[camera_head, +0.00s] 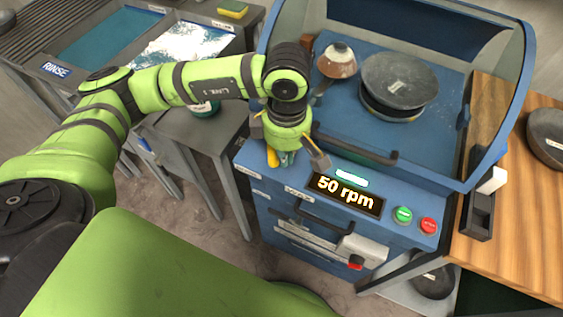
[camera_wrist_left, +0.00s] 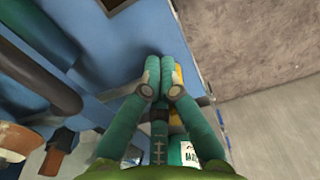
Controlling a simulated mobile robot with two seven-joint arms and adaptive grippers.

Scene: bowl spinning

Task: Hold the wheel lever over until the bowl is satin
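The bowl (camera_head: 400,78) is dark grey and dull, and it sits on the round wheel (camera_head: 390,110) inside the blue machine. My left gripper (camera_head: 287,158) points down at the machine's front left edge. In the left wrist view its teal fingers (camera_wrist_left: 162,72) are together, with no object clearly seen between them. A yellow piece (camera_head: 272,157) sits right beside the fingertips and also shows behind them in the left wrist view (camera_wrist_left: 179,72). It may be the wheel lever; the fingers hide most of it, and I cannot tell whether they touch it. My right gripper is not in view.
A brown and white tool (camera_head: 337,61) stands left of the bowl. A wooden table (camera_head: 520,230) is at right.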

